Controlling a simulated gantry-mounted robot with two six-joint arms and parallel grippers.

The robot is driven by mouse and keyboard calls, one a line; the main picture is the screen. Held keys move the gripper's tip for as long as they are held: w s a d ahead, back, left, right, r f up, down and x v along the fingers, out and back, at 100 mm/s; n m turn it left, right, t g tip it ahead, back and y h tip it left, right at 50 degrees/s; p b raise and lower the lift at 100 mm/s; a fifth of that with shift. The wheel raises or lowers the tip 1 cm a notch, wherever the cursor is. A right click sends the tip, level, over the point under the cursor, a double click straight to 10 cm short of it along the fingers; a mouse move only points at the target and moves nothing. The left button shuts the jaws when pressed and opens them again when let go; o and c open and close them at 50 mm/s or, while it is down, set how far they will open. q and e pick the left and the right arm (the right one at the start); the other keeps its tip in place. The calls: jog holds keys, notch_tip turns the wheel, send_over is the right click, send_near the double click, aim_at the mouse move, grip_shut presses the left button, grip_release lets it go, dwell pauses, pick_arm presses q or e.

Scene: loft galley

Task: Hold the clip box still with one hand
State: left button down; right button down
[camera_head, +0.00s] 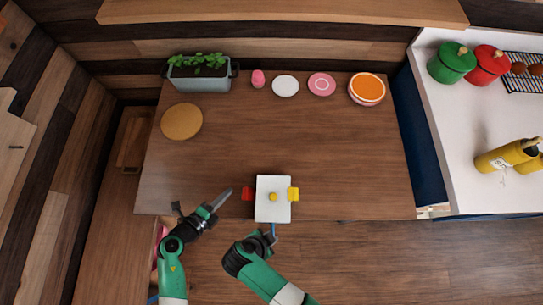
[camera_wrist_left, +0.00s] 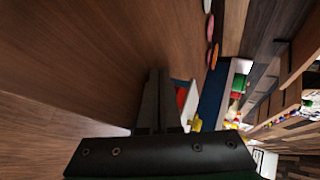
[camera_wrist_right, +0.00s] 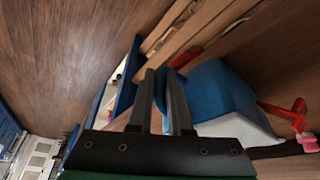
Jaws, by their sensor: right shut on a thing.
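The clip box (camera_head: 264,208) stands near the front edge of the table, with a white top and a yellow knob (camera_head: 273,197). A red clip (camera_head: 247,194) sticks out on its left and a yellow clip (camera_head: 293,194) on its right. In the right wrist view its side is blue (camera_wrist_right: 222,88). My right gripper (camera_head: 272,233) is at the front of the box, shut on a blue part of it (camera_wrist_right: 167,86). My left gripper (camera_head: 229,192) is left of the red clip, apart from the box, its fingers together and empty.
A planter (camera_head: 200,82), a tan round mat (camera_head: 182,121), a pink cup (camera_head: 258,78) and several plates (camera_head: 322,84) stand toward the back of the table (camera_head: 340,150). The middle is clear. A white counter (camera_head: 470,120) with pots and bottles is at the right.

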aim_at(243, 200)
pick_arm(q)
jog(key=shift+f, duration=0.1)
jog(key=shift+f, duration=1.5)
jog(key=shift+f, duration=0.1)
jog(key=shift+d, duration=2.95)
jog(key=shift+d+r, duration=0.2)
jog(key=shift+r, duration=0.3)
jog(key=shift+d+r, duration=0.2)
jog(key=shift+r, duration=0.25)
jog(key=shift+a, duration=2.05)
notch_tip(243, 200, up, 10)
